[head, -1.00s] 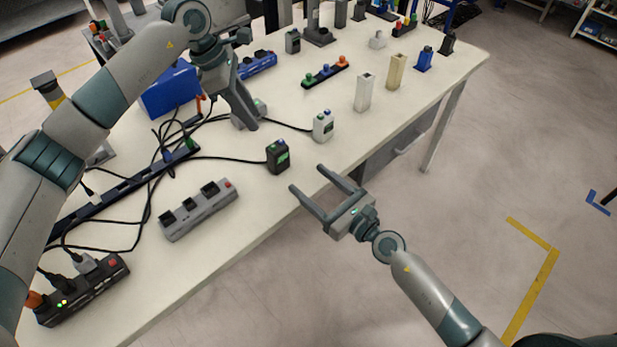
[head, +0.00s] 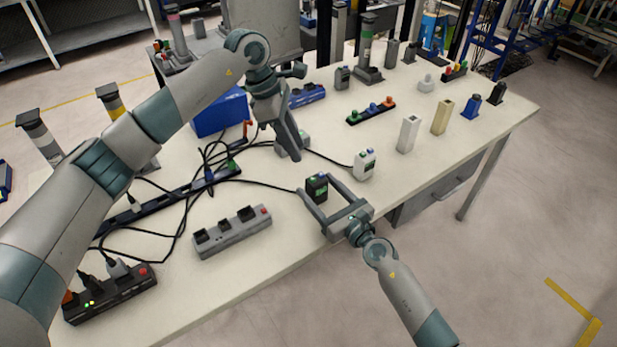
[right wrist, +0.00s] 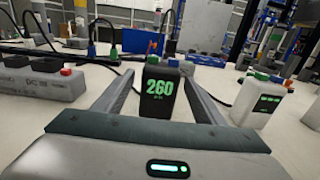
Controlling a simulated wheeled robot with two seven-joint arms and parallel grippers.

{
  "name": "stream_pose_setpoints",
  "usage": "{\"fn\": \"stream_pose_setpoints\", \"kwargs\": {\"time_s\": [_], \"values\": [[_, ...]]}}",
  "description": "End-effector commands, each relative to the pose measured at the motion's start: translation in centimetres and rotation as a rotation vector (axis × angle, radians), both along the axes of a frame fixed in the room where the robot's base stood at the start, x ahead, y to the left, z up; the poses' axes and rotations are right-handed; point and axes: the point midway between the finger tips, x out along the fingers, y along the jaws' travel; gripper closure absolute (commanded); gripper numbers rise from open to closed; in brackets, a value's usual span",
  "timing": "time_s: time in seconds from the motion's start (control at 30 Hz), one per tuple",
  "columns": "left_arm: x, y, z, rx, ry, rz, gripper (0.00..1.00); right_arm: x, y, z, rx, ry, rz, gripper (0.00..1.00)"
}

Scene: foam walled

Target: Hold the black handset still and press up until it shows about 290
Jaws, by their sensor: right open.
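The black handset (head: 317,189) stands upright near the table's front edge, a cable running from it. In the right wrist view it (right wrist: 159,98) shows 260 in green digits, with a green and a blue button on top. My right gripper (head: 315,184) is open, with one finger on each side of the handset; in the right wrist view the handset stands between the fingers, with a clear gap on the left side. My left gripper (head: 289,148) points down over the table behind the handset, beside a grey box; its jaw opening is unclear.
A white handset (head: 364,165) with similar buttons stands just right of the black one. A grey power strip (head: 232,232) lies to the left, with loose cables behind. White (head: 408,135) and beige (head: 441,118) blocks stand farther right.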

Motion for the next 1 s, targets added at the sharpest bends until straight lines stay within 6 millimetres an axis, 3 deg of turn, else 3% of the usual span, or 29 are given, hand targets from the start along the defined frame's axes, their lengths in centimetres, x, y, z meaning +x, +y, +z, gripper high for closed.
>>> {"fn": "stream_pose_setpoints", "kwargs": {"time_s": [0.3,0.8,1.0], "values": [[0.0,0.0,0.0,0.0,0.0,0.0,0.69,3.5,2.5,0.0,0.001,0.001,0.0,0.36],[0.0,0.0,0.0,0.0,0.0,0.0,0.69,4.3,3.1,0.0,-0.001,0.001,0.0,0.36],[0.0,0.0,0.0,0.0,0.0,0.0,0.69,4.3,3.1,0.0,-0.001,0.001,0.0,0.83]]}}
